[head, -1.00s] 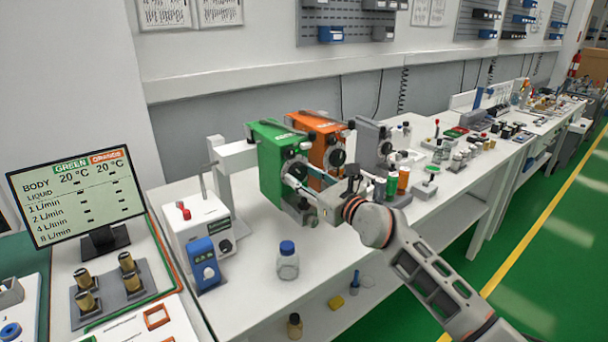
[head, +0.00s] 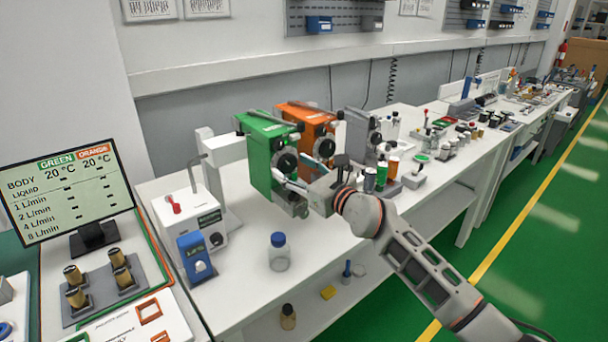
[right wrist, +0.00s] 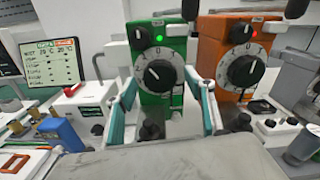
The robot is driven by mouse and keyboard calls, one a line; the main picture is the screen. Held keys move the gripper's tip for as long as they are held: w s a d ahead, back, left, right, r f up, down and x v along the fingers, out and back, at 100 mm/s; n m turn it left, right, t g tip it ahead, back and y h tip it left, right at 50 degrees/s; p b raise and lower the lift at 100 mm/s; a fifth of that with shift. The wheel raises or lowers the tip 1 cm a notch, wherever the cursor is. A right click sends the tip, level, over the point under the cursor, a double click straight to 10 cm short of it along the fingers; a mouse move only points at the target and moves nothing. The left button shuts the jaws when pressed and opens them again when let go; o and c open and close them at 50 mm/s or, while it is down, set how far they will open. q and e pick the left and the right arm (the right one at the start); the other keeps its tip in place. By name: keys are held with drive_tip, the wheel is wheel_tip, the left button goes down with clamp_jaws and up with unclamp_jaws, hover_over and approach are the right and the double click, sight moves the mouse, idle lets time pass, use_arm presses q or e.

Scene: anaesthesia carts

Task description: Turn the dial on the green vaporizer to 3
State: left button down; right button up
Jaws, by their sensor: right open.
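The green vaporizer (head: 262,158) stands on the white bench, left of the orange one. Its black dial (right wrist: 160,74) faces me in the right wrist view, with a pale mark on the knob; the scale numbers are too small to read surely. A green lamp glows above the dial. My right gripper (head: 299,177) is open in front of the green vaporizer. In the right wrist view its two fingers (right wrist: 161,80) stand on either side of the dial, with nothing held. I cannot tell whether they touch it. My left gripper is not in view.
The orange vaporizer (head: 308,132) stands close on the right, with a grey unit (head: 359,138) beyond. A monitor (head: 68,190), a white box with a red switch (head: 186,228), a blue device (head: 195,258) and a blue-capped bottle (head: 279,255) lie left and front.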

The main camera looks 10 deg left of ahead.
drive_tip(key=v, duration=1.2)
drive_tip(key=shift+a, duration=0.1)
